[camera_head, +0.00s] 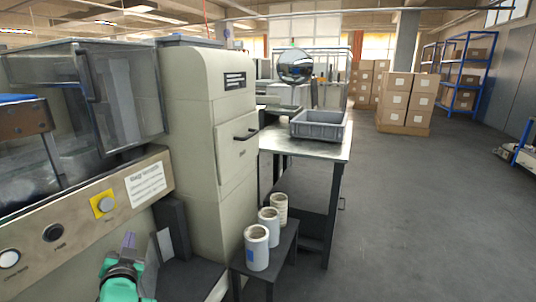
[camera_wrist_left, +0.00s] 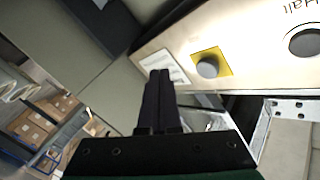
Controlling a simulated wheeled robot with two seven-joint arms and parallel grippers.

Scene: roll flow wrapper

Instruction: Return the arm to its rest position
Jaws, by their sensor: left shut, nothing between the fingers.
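My left gripper (camera_head: 129,241) is at the bottom left of the head view, in front of the wrapping machine's control panel (camera_head: 80,226). In the left wrist view its two black fingers (camera_wrist_left: 160,74) are together with nothing between them. They stand beside the yellow plate with a round grey button (camera_wrist_left: 208,66), apart from that button as far as I can see. The same yellow button plate (camera_head: 103,204) shows above the gripper in the head view. My right gripper is not in view.
A beige cabinet (camera_head: 213,125) stands right of the panel. Three film rolls (camera_head: 257,249) stand on a low dark stand. A table (camera_head: 338,152) with a grey crate (camera_head: 320,125) is behind. Stacked cartons (camera_head: 405,100) are farther back.

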